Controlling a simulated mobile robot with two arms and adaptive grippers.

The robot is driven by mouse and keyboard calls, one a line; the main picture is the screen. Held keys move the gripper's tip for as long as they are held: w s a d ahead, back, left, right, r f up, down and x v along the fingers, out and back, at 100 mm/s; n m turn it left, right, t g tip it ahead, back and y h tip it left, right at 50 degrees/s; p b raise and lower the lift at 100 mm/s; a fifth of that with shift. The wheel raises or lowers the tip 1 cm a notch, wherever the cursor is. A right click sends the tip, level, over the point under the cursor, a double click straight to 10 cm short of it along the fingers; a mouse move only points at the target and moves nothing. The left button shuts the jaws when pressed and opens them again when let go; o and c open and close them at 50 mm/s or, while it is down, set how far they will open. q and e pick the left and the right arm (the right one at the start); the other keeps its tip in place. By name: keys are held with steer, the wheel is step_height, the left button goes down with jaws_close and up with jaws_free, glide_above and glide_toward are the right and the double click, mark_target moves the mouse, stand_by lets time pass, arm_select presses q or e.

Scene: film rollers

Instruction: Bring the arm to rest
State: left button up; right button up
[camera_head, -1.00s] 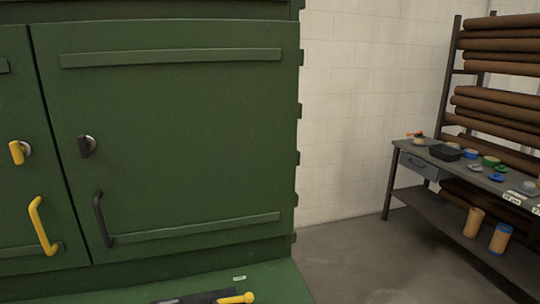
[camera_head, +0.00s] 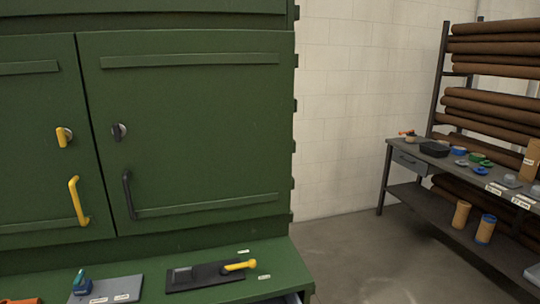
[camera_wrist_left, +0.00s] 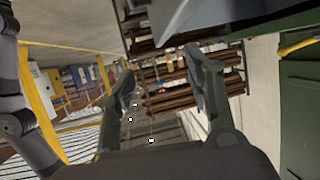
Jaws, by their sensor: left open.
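My left gripper (camera_wrist_left: 160,85) shows in the left wrist view with its two dark fingers spread apart and nothing between them. It is in free air, with the green cabinet (camera_wrist_left: 303,110) at the right edge of that view. Neither gripper shows in the head view. The right gripper is in no view.
The green cabinet (camera_head: 190,85) has shut doors with a yellow handle (camera_head: 78,202) and a black handle (camera_head: 129,195). Its ledge (camera_head: 285,262) bears a black tray (camera_head: 205,276) with a yellow-handled tool (camera_head: 240,265). A workbench (camera_head: 400,190) stands right. The floor between is clear.

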arm_select(q)
steer(key=w+d+n+t+y, duration=0.1)
steer(key=w+d, duration=0.1)
steer(key=w+d+r+n+t+y, duration=0.1)
steer(key=w+n+t, duration=0.1)
steer(key=w+d+r+n+t+y, duration=0.1)
steer(key=w+d+t+y, duration=0.1)
steer(key=shift+w+d, duration=0.2)
steer(key=shift+d, duration=0.15)
steer(key=s+a+f+n+g+y, duration=0.3)
steer(key=s+a+n+g+y, duration=0.1)
steer(key=s, duration=0.4)
steer(key=s+a+f+n+g+y, duration=0.3)
steer(key=s+a+g+y, duration=0.1)
steer(key=s, duration=0.4)
step_height(320, 180, down, 26)
steer(key=b, duration=0.3)
steer(key=s+a+f+g+b, duration=0.2)
steer(key=s+a+f+b, duration=0.1)
steer(key=s+f, duration=1.5)
step_height(320, 180, down, 4)
steer(key=shift+s, duration=0.2)
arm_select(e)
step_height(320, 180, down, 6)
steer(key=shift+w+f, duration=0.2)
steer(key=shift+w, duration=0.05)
